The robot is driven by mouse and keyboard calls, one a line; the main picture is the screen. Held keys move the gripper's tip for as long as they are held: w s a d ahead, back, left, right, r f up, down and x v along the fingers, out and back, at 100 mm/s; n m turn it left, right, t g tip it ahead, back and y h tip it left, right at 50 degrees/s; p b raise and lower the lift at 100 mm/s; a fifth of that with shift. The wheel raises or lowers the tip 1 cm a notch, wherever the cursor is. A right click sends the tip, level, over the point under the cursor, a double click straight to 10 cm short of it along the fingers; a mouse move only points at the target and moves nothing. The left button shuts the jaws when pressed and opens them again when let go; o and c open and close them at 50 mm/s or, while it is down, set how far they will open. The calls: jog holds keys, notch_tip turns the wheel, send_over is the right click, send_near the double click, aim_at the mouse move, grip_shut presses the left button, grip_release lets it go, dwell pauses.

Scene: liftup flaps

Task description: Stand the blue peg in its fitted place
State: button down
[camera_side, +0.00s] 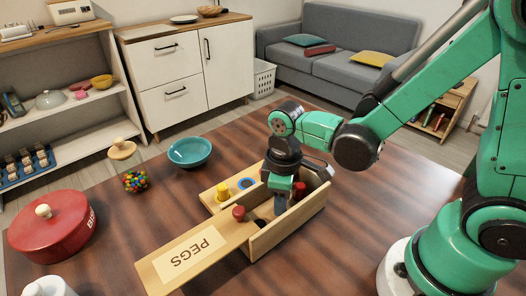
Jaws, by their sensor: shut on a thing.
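A wooden pegs box (293,228) stands on the table with its flap, marked PEGS (155,262), lying out to the front left. My gripper (281,192) points down over the box. It is shut on the blue peg (280,205), which hangs upright, its lower end at or inside the box opening. I cannot tell whether the peg touches the bottom. A blue ring mark (246,184) lies on the wooden board behind the box, beside a yellow peg (222,191) standing there.
A red peg (239,213) stands by the flap's inner end and another red piece (299,190) is at the box's right. A teal bowl (190,152), a candy jar (136,181) and a red lidded pot (52,226) are to the left.

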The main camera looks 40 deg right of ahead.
jog(key=c, duration=0.6)
grip_release()
jog(key=shift+c, duration=0.2)
jog(key=shift+r, duration=0.1)
notch_tip(320, 180, up, 12)
jog(key=shift+d+f+m+t, duration=0.2)
jog(key=shift+d+m+t, duration=0.75)
jog(key=shift+m+t, duration=0.25)
jog(key=shift+d+f+m+t, duration=0.2)
jog(key=shift+d+m+t, duration=0.8)
jog(key=shift+t, duration=0.2)
jog(key=shift+d+f+m+t, duration=0.2)
jog(key=shift+d+m+t, duration=0.7)
jog(key=shift+m+t, duration=0.3)
